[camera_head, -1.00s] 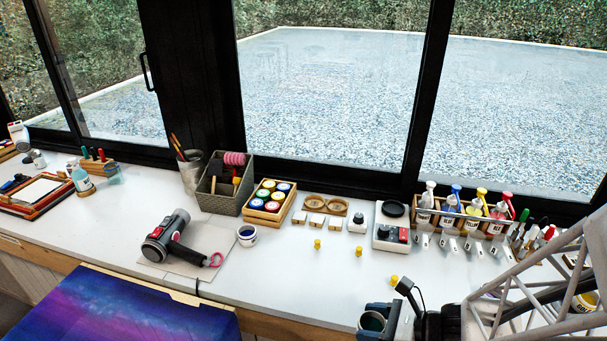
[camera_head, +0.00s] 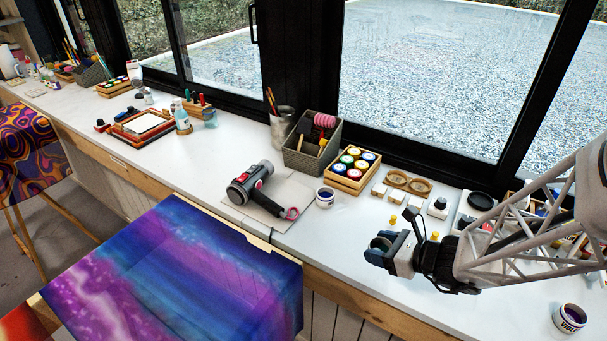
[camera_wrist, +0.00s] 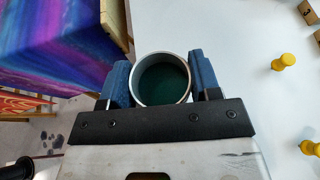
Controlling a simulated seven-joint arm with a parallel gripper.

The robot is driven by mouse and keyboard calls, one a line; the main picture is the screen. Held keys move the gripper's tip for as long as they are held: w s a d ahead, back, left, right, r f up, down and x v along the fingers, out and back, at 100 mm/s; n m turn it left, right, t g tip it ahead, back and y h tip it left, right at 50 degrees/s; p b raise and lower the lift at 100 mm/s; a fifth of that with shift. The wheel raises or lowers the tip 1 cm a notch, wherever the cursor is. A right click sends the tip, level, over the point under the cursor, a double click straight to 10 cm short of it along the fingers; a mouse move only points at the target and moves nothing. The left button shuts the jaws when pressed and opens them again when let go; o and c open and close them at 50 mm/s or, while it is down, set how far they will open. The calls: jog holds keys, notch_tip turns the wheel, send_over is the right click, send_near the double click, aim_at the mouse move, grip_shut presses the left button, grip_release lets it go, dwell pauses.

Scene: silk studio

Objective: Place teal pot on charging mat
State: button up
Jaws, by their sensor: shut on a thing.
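My gripper (camera_head: 380,250) is shut on the teal pot (camera_head: 379,243), over the white worktop near its front edge. In the wrist view the pot (camera_wrist: 161,80) sits between the two blue fingers of my gripper (camera_wrist: 160,84), its pale round rim facing the camera and its inside dark teal. The pot's underside is hidden. A thin pale mat (camera_head: 290,197) lies on the worktop to the left of my gripper, with a dark cable at its front edge. It may be the charging mat; I cannot tell for sure. A grey-and-black hair dryer (camera_head: 250,185) lies on it.
A white jar (camera_head: 325,197) stands between the mat and my gripper. Small yellow pegs (camera_wrist: 288,61) stand near the gripper. A paint-jar crate (camera_head: 350,183) and a grey basket (camera_head: 312,158) stand behind. A colourful cloth (camera_head: 190,270) lies in front of the worktop.

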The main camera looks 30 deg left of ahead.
jog(key=shift+n+g, duration=0.3)
jog(key=a, duration=0.3)
jog(key=w+a, duration=0.1)
jog(key=a, duration=0.6)
jog(key=shift+w+a, duration=0.15)
jog(key=shift+a, duration=0.2)
jog(key=shift+g, duration=0.4)
jog(key=a, duration=0.4)
jog(key=s+a, duration=0.1)
jog(key=a, duration=0.7)
jog(key=shift+s+a, duration=0.15)
jog(key=shift+s, duration=0.1)
send_over(283, 197)
jog(key=shift+a+f, duration=0.15)
jog(key=shift+f, duration=0.55)
jog(key=shift+f, duration=1.75)
jog(key=shift+f, duration=0.2)
jog(key=o, duration=0.9)
jog(key=shift+o, duration=0.2)
